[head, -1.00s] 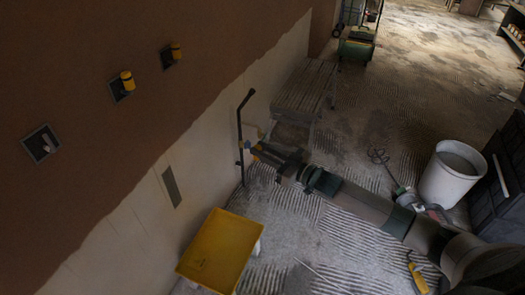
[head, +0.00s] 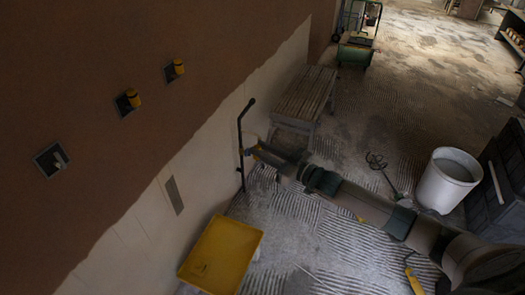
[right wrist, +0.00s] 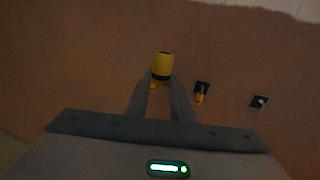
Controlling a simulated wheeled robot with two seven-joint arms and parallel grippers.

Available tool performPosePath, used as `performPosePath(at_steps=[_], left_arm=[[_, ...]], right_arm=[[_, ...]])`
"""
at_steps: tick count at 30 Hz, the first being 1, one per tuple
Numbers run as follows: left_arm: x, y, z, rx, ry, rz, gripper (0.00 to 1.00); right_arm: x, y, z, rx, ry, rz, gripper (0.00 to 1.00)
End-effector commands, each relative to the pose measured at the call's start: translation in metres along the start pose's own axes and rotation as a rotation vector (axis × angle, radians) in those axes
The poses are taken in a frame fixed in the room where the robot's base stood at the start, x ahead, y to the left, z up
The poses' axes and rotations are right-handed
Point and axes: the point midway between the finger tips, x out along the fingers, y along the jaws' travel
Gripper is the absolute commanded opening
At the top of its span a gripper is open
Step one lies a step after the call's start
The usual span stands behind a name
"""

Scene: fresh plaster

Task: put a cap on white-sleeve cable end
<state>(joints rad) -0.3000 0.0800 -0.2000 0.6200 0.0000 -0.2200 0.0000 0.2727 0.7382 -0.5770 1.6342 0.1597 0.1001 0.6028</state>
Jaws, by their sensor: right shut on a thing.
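On the brown plaster wall in the head view are three dark square boxes. The left box has a bare white-sleeve cable end (head: 60,160); the middle box has a yellow cap (head: 133,98) and the far box another yellow cap (head: 178,66). My right gripper (head: 250,149) is low in front of the pale lower wall, away from the boxes. In the right wrist view it is shut on a yellow cap with a dark band (right wrist: 163,65). Beyond it there show the white-sleeve cable end (right wrist: 261,100) and a capped end (right wrist: 200,97). My left gripper is out of view.
A black upright rail (head: 240,135) stands at the wall close to my right gripper. A yellow tub (head: 222,254) is on the floor below. A slatted bench (head: 304,93), a mixing paddle (head: 378,162) and a white bucket (head: 447,180) stand further right. The air before the boxes looks clear.

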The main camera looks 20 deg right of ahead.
Motion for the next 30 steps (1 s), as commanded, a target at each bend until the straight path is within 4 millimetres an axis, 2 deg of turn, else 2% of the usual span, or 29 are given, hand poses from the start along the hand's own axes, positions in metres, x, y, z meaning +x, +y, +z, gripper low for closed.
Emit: performPosePath(at_steps=[30], left_arm=[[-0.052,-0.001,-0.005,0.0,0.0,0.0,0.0]], right_arm=[[0.0,0.0,-0.062,-0.001,0.001,0.0,0.01]])
